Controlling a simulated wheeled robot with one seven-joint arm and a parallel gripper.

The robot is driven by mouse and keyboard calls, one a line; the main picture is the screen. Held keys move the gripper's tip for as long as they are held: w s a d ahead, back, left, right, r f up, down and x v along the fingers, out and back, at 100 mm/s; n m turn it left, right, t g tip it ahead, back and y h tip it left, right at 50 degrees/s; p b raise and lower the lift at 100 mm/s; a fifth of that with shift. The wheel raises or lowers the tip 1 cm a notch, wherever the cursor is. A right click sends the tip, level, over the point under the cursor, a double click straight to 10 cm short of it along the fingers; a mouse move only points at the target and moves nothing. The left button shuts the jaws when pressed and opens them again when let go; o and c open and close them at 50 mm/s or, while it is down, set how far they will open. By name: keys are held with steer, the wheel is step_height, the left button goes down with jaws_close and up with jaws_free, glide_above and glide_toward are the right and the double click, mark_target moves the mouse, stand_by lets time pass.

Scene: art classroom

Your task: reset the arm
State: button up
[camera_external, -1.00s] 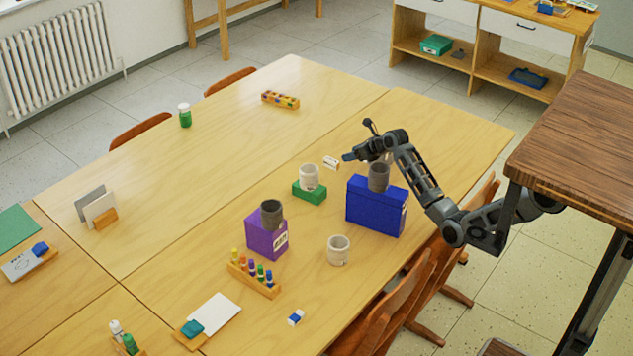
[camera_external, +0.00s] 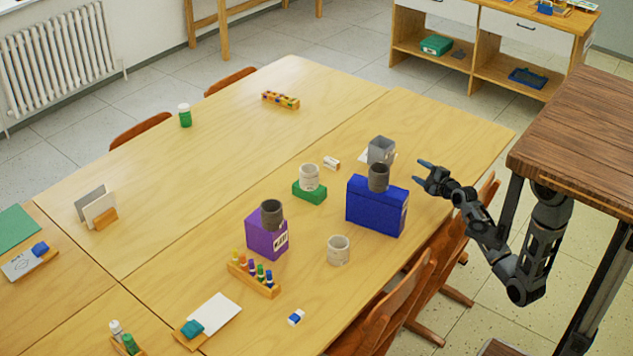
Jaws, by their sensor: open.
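My gripper (camera_external: 420,170) is open and empty. It is off the right side of the blue box, near the table's right edge, with its fingers pointing left. Nothing is between the fingers.
A blue box (camera_external: 375,209) with a dark cup (camera_external: 378,176) on it stands left of my gripper. A purple box (camera_external: 264,241) and a white cup (camera_external: 338,250) are further left. Chairs (camera_external: 403,290) line the table's (camera_external: 440,125) near side.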

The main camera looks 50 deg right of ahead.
steer(key=s+a+f+n, duration=0.1)
steer(key=s+a+n, duration=0.1)
steer(key=s, duration=0.1)
steer(key=s+a+f+n+p, duration=0.1)
steer(key=s+a+n, duration=0.1)
steer(key=s, duration=0.1)
steer(key=s+a+f+n+y, duration=0.1)
steer(key=s+a+n, duration=0.1)
steer(key=s+a, duration=0.1)
steer(key=shift+f, duration=0.2)
steer(key=s+a+r+n+y+p, duration=0.1)
steer(key=s+a+r+n, duration=0.2)
steer(key=s+n, duration=0.3)
steer(key=s+a+r+n+y+p, duration=0.1)
steer(key=s+a+n, duration=0.5)
steer(key=s, duration=0.6)
steer(key=s+a+r+n+g+y+p, duration=0.1)
steer(key=s+a+r+n+p, duration=0.2)
steer(key=s+a+r+n, duration=0.2)
steer(key=s+n, duration=0.2)
steer(key=s, duration=0.2)
steer(key=shift+s+a+r+n+y, duration=0.2)
steer(key=shift+s+r+n+y, duration=0.05)
steer(key=shift+n+y, duration=0.15)
